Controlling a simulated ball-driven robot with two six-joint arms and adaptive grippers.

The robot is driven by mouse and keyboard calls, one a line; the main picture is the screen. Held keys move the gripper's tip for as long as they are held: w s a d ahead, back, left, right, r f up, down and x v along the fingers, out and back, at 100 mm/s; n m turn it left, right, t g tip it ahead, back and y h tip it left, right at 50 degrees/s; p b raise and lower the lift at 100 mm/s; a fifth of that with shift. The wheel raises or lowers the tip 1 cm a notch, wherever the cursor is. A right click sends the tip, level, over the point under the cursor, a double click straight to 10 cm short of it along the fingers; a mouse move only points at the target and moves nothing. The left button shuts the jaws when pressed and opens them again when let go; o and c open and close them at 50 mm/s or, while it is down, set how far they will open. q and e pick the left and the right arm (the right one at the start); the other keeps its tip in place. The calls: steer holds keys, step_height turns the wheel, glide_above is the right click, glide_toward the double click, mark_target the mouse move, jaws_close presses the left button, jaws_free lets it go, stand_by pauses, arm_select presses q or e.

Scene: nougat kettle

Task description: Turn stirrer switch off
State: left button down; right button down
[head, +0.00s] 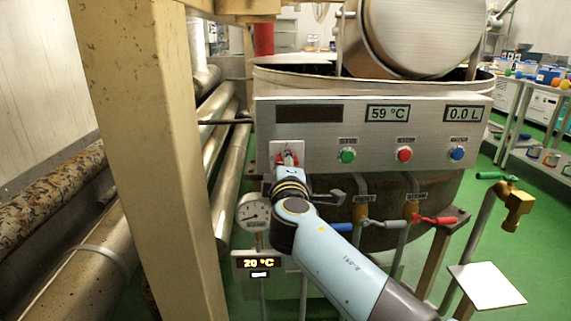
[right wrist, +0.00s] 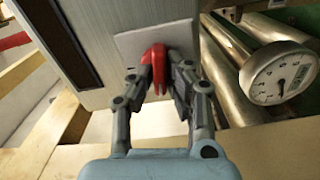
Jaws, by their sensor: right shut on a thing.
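The stirrer switch is a red handle on a pale square plate at the lower left of the kettle's control panel (head: 330,160). In the head view the red switch (head: 287,158) shows just beyond my right gripper (head: 288,170), whose arm comes in from the lower right. In the right wrist view the red switch (right wrist: 155,60) sits between the fingers of my right gripper (right wrist: 160,80), which is shut on it. The plate (right wrist: 128,45) is behind it. The fingers hide part of the switch, and its exact angle is hard to tell. My left gripper is not in view.
The panel has green (head: 347,156), red (head: 404,154) and blue (head: 456,153) buttons and displays reading 59 °C and 0.0 L. A round gauge (head: 252,212) hangs below the switch. A beige post (head: 150,150) stands left. Valves with red (head: 433,220) and grey handles are below.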

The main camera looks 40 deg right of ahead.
steer(key=shift+f+n, duration=0.15)
steer(key=shift+n, duration=0.75)
steer(key=c, duration=1.3)
jaws_free()
steer(key=shift+c, duration=0.2)
steer(key=v, duration=0.7)
steer(key=shift+s+a, duration=0.2)
steer(key=shift+s, duration=0.1)
